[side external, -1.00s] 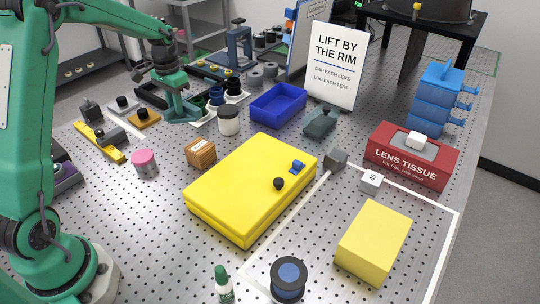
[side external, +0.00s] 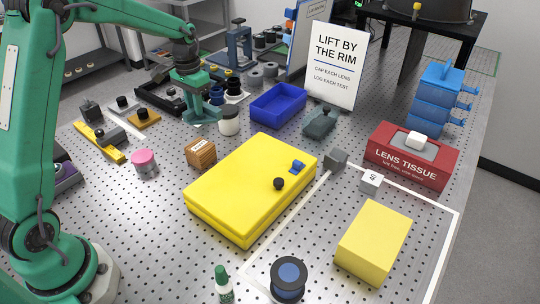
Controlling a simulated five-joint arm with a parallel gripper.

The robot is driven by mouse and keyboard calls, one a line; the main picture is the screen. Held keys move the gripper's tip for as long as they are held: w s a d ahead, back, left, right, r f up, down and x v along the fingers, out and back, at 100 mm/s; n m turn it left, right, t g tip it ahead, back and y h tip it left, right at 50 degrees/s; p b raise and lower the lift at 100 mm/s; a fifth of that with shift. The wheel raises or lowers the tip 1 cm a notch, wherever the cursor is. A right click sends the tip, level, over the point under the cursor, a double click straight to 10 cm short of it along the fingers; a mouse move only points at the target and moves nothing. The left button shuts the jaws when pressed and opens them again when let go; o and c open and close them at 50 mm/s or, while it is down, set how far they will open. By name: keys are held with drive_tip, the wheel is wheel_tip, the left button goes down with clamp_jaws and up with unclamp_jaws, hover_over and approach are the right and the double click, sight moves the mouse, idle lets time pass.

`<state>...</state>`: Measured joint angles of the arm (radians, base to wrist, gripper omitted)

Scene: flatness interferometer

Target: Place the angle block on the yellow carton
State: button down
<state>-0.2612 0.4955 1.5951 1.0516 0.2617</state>
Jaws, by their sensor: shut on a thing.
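My gripper (side external: 199,117) is at the back left, near the white jar and behind the wooden block. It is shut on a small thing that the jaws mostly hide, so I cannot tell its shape. A pale yellow carton (side external: 373,244) stands at the front right, apart from my gripper, with its top bare. A small light grey block (side external: 371,183) with a dark mark on its face sits behind the carton. A darker grey block (side external: 335,160) sits to its left. I cannot tell for sure which thing is the angle block.
A large flat yellow case (side external: 240,185) with two knobs lies between my gripper and the carton. A wooden block (side external: 201,153), white jar (side external: 229,122) and blue bin (side external: 278,103) are near my gripper. A red tissue box (side external: 410,160) stands behind the carton; a dark round spool (side external: 288,277) lies to its left.

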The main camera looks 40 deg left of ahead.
drive_tip(key=d+r, duration=0.2)
drive_tip(key=d, duration=1.3)
drive_tip(key=d+r, duration=0.2)
drive_tip(key=d, duration=1.3)
drive_tip(key=s+d+r, duration=0.2)
drive_tip(key=s+d, duration=0.6)
drive_tip(key=d, duration=0.4)
drive_tip(key=s+d+r, duration=0.1)
drive_tip(key=s+d, duration=0.7)
drive_tip(key=d, duration=0.4)
approach(373, 241)
drive_tip(key=a+f, duration=0.1)
drive_tip(key=a, duration=0.5)
drive_tip(key=shift+s+f, duration=0.1)
drive_tip(key=shift+f, duration=0.1)
drive_tip(key=shift+f, duration=0.1)
drive_tip(key=shift+f, duration=1.95)
drive_tip(key=shift+f, duration=0.1)
